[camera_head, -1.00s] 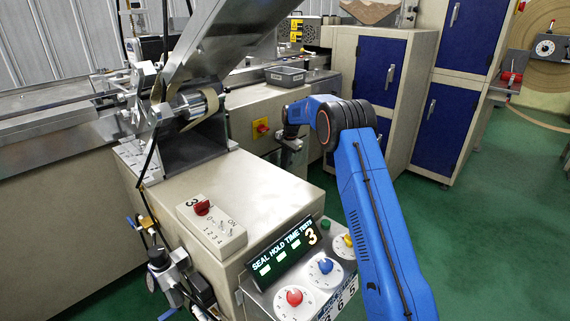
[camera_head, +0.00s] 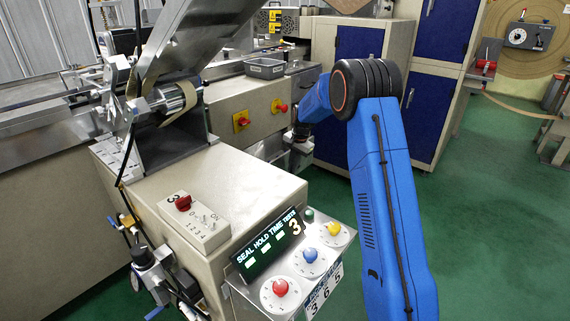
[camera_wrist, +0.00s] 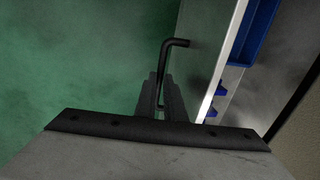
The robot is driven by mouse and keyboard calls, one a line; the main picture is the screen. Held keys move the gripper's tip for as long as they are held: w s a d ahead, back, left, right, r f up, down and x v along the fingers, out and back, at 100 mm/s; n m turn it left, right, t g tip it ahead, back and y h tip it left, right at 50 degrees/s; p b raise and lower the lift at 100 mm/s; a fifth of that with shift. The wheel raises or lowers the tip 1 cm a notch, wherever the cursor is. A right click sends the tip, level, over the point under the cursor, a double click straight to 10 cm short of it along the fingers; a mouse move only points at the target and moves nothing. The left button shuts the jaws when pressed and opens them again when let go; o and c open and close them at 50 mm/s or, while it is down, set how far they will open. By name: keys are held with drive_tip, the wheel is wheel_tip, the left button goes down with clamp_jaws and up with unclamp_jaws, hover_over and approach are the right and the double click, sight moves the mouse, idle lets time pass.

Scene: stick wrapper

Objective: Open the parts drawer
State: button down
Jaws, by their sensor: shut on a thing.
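My gripper (camera_wrist: 161,92) is shut on the black bent bar handle (camera_wrist: 177,43) of the parts drawer in the wrist view. The drawer's grey front (camera_wrist: 204,55) has a pale top edge and stands out from the cabinet, so the drawer is at least partly open. Blue bins (camera_wrist: 254,38) show inside behind the front. In the head view my gripper (camera_head: 300,140) is small and dark, beside the beige machine cabinet beyond my blue arm. The drawer is mostly hidden there, and how far it is out cannot be told.
The beige machine with the control dials (camera_head: 310,256) stands close on the left of my arm. Blue-doored cabinets (camera_head: 356,65) stand behind it. Green floor (camera_head: 485,215) is clear to the right. A grey tray (camera_head: 265,68) sits on the machine top.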

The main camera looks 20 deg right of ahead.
drive_tip(key=shift+s+d, duration=0.45)
drive_tip(key=shift+s, duration=0.1)
drive_tip(key=c, duration=1.8)
unclamp_jaws()
drive_tip(key=shift+c, duration=0.2)
drive_tip(key=shift+r, duration=0.15)
wheel_tip(320, 180, up, 17)
drive_tip(key=s+d, duration=0.2)
drive_tip(key=shift+s, duration=0.3)
